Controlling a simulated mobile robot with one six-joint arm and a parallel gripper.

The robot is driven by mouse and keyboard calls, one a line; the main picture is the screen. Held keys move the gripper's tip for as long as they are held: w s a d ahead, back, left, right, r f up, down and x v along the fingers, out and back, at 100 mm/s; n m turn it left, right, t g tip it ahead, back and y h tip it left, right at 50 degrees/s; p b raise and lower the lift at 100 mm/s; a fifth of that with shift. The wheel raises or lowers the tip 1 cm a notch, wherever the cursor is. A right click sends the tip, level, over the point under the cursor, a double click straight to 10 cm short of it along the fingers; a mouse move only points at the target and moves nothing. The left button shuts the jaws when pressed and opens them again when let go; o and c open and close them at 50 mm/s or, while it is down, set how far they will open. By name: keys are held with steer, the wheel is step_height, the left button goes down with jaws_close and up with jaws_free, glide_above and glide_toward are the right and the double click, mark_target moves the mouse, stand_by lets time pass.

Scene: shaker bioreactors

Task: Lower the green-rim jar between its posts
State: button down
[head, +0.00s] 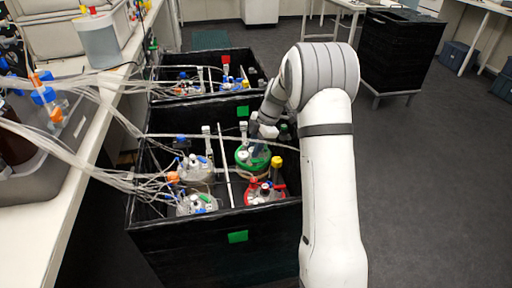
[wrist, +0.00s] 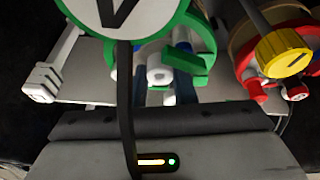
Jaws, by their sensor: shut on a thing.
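The green-rim jar (head: 243,159) is at the right of the near black box, with my gripper (head: 259,142) over its lid. My gripper is shut on the jar; the exact contact is partly hidden by the arm and lid fittings. In the wrist view the green rim (wrist: 204,38) fills the top middle, with a white disc (wrist: 128,12) in front of it. A white post-like piece (wrist: 58,72) stands left of the rim there. I cannot tell how deep the jar sits or whether it touches the posts.
A red-rim jar (head: 278,197) with a yellow cap stands close in front. Clear-lidded jars (head: 196,168) stand to the left, with many tubes (head: 90,165) running from the bench. The box's front wall (head: 215,235) is near. A second black box (head: 160,84) stands behind.

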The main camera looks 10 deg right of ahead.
steer(key=shift+s+a+f, duration=0.1)
steer(key=shift+s+f, duration=0.2)
steer(key=shift+f, duration=0.35)
steer(key=shift+s+f, duration=0.3)
steer(key=shift+f, duration=0.3)
steer(key=c, duration=1.1)
jaws_free()
steer(key=shift+g, duration=0.3)
steer(key=shift+f, duration=0.1)
steer(key=p+v, duration=0.1)
steer(key=v, duration=0.2)
steer(key=p+v, duration=0.1)
steer(key=v, duration=0.2)
steer(key=p+v, duration=0.1)
steer(key=v, duration=0.2)
steer(key=shift+w+a+r, duration=0.25)
steer(key=shift+a, duration=0.05)
steer(key=shift+d+r, duration=0.25)
steer(key=shift+r, duration=0.3)
steer(key=shift+w, duration=0.1)
